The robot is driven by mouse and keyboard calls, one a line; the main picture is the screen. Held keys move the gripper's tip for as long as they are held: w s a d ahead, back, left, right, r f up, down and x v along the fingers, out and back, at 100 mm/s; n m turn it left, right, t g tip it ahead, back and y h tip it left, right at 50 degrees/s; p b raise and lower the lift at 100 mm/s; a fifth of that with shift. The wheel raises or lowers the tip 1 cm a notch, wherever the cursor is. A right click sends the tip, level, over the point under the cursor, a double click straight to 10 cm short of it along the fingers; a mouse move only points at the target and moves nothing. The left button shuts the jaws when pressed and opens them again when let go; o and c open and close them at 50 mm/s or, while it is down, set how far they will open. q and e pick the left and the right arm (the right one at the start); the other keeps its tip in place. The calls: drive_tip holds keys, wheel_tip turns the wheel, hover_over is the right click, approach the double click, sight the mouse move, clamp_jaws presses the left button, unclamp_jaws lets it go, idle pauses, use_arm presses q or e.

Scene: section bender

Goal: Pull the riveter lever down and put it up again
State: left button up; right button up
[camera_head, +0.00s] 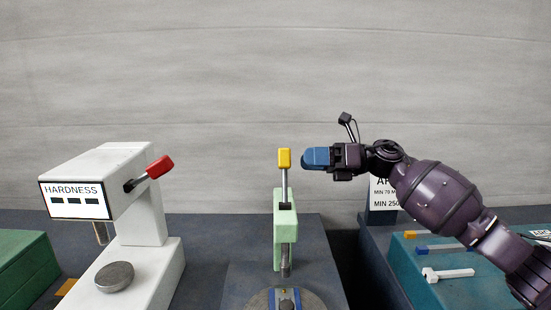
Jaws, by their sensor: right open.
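The riveter (285,222) is a light green machine in the middle of the head view. Its lever (284,158) has a yellow grip and stands up from the top of the green body. My right gripper (304,158), with blue fingers, is at the height of the yellow grip, just to its right. It is open, and a small gap seems to show between fingertips and grip. Below the riveter's ram is a round plate with a blue piece (285,299) on it. My left gripper is not in view.
A white hardness tester (150,210) with a red-handled lever (159,167) stands at the left. A teal box (455,293) with several small levers is at the right, below my right arm. A sign (384,195) stands behind it. A green block (22,265) is at the far left.

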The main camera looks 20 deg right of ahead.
sight(285, 177)
drive_tip(key=x, duration=0.8)
drive_tip(key=shift+w+f, duration=0.1)
clamp_jaws()
